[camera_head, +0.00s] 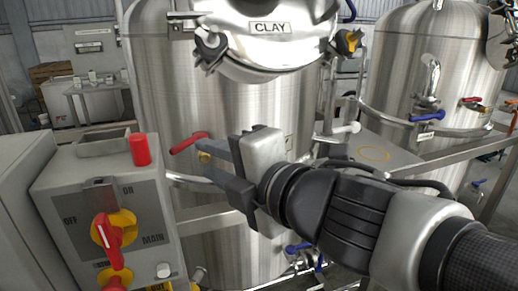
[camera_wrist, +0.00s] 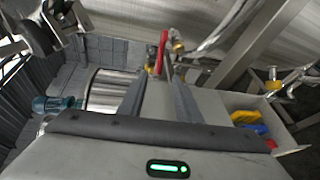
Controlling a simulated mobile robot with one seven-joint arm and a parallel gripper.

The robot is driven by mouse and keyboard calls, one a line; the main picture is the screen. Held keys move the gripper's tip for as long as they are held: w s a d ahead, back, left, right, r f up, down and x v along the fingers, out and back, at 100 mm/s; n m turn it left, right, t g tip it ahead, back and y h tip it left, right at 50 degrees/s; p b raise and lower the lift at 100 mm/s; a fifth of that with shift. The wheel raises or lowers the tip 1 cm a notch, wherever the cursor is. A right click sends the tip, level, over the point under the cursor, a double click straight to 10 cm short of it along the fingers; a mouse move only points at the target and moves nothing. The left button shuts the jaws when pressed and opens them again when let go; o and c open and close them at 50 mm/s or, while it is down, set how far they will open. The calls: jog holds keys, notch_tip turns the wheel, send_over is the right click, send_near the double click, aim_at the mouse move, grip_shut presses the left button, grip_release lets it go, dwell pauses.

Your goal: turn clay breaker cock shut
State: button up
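The big steel tank (camera_head: 165,90) with the CLAY label (camera_head: 270,27) stands in the middle of the head view. A cock with a red lever (camera_head: 188,143) and a brass-coloured body (camera_head: 205,157) sits low on its front. The lever points left and slightly down in the head view. My gripper (camera_head: 207,160) is open, its two fingers apart on either side of the brass part as seen there. In the wrist view the red lever (camera_wrist: 162,50) shows upright just beyond the gap between my fingertips (camera_wrist: 158,80). I cannot tell whether they touch it.
A grey control box (camera_head: 100,190) with a red-and-yellow MAIN switch (camera_head: 113,235) and a red cylinder (camera_head: 139,149) stands close on the left. A second tank (camera_head: 400,65) with a blue-handled valve (camera_head: 427,116) is at right. A tray (camera_wrist: 285,135) of coloured items shows in the wrist view.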

jog(key=shift+s+d, duration=0.15)
jog(key=shift+d, duration=0.1)
